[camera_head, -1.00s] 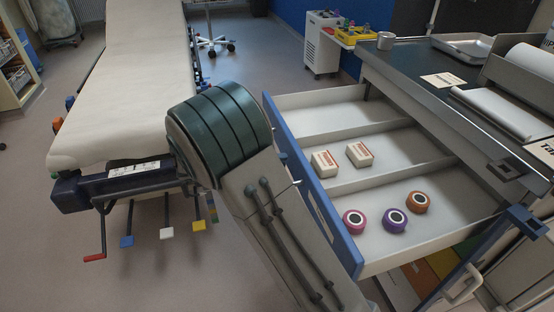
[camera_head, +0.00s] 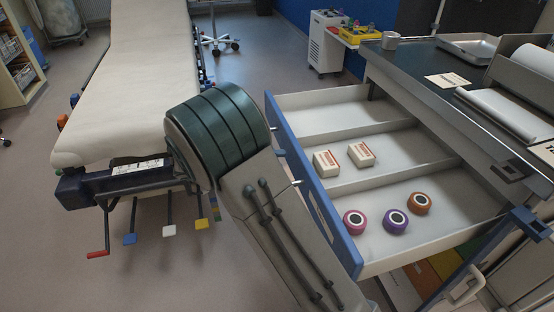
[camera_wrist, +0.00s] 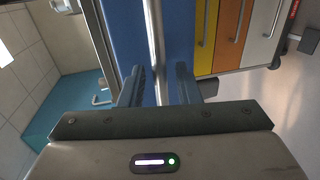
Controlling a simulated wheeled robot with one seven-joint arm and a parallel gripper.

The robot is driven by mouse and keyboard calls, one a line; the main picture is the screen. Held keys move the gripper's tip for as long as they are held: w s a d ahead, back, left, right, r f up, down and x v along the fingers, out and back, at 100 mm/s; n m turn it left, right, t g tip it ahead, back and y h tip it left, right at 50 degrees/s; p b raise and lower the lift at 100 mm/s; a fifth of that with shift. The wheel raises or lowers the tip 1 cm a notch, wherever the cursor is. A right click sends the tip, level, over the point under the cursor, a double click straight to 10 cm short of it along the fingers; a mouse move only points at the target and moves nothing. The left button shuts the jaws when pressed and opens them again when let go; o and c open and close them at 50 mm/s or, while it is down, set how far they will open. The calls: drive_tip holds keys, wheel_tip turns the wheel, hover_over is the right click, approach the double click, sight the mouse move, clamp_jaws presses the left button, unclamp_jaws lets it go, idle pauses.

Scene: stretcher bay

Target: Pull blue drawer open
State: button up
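The blue drawer (camera_head: 312,190) stands far out of the dark-topped cart, its white inside in plain view. Its blue front also fills the upper middle of the wrist view (camera_wrist: 120,32). A metal bar handle (camera_wrist: 154,35) runs along that front. My gripper (camera_wrist: 160,86) has its two dark fingers apart, one on each side of the bar. A narrow gap shows between each finger and the bar. In the head view my arm hides the gripper and the handle.
Two small boxes (camera_head: 361,154) and several tape rolls (camera_head: 396,221) lie in the drawer. The cart top (camera_head: 440,95) bears a tray and paper. A stretcher (camera_head: 125,85) stands at left, with bare floor (camera_head: 150,275) in front.

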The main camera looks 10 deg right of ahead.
drive_tip(key=v, duration=1.3)
drive_tip(key=shift+p, duration=0.4)
drive_tip(key=s+d+r+g+y+p, duration=0.25)
drive_tip(key=d+r+y, duration=0.2)
drive_tip(key=d, duration=0.35)
drive_tip(key=s+d+r+t+y+p, duration=0.1)
drive_tip(key=s+d+r+y+p, duration=0.2)
drive_tip(key=s, duration=0.3)
drive_tip(key=s+d+r+m+t+y+p, duration=0.1)
drive_tip(key=s+d+r+y+p, duration=0.3)
drive_tip(key=s, duration=0.2)
drive_tip(key=s+d+r+t+y+p, duration=0.1)
drive_tip(key=s+d+r+y+p, duration=0.2)
drive_tip(key=s, duration=0.3)
drive_tip(key=shift+d+r+t+y+p, duration=0.25)
drive_tip(key=shift+r+t+y+p, duration=0.1)
drive_tip(key=shift+r+y+p, duration=0.25)
drive_tip(key=shift+f, duration=0.15)
